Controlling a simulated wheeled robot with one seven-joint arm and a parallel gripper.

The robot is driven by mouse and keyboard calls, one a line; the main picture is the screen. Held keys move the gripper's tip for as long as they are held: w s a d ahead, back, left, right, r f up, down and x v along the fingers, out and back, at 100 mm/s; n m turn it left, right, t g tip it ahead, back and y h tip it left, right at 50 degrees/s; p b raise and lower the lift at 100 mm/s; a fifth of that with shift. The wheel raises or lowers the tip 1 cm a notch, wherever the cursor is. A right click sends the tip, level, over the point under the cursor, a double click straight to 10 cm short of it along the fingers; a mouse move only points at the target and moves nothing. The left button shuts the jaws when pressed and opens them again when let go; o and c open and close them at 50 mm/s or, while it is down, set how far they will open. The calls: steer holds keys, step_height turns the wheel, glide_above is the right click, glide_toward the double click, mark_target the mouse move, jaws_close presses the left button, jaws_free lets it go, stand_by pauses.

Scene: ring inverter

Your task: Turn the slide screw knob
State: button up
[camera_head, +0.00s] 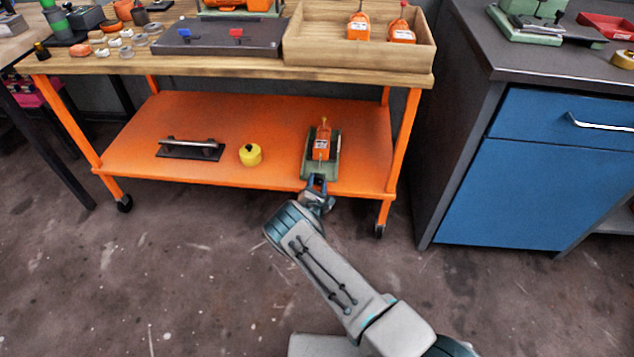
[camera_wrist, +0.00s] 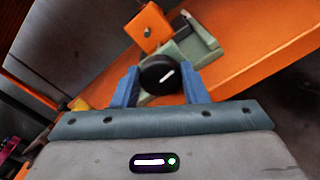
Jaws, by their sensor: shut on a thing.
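A green slide fixture (camera_head: 309,169) with an orange block (camera_head: 321,148) on it sits on the lower orange shelf of the cart, at its front right. In the wrist view the green fixture (camera_wrist: 196,44) and the orange block (camera_wrist: 147,28) lie beyond the knob. The slide screw knob (camera_wrist: 159,76) is round and black with a white line, which slants up to the right. My gripper (camera_wrist: 160,84) has its blue fingers on both sides of the knob, shut on it. In the head view my gripper (camera_head: 316,184) is at the front end of the fixture.
The orange shelf (camera_head: 215,130) also holds a yellow round object (camera_head: 250,155) and a dark plate with a metal handle (camera_head: 190,147). The wooden top (camera_head: 220,67) overhangs the shelf. A cart leg (camera_head: 403,140) stands to the right, and a blue cabinet (camera_head: 530,190) beyond it.

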steer(key=shift+m, duration=0.6)
steer(key=shift+f, duration=0.1)
steer(key=o, duration=0.7)
steer(key=shift+s, duration=0.1)
steer(key=s+p, duration=0.4)
steer(key=s, duration=0.9)
steer(key=shift+s+a, duration=0.25)
steer(key=shift+s, duration=0.15)
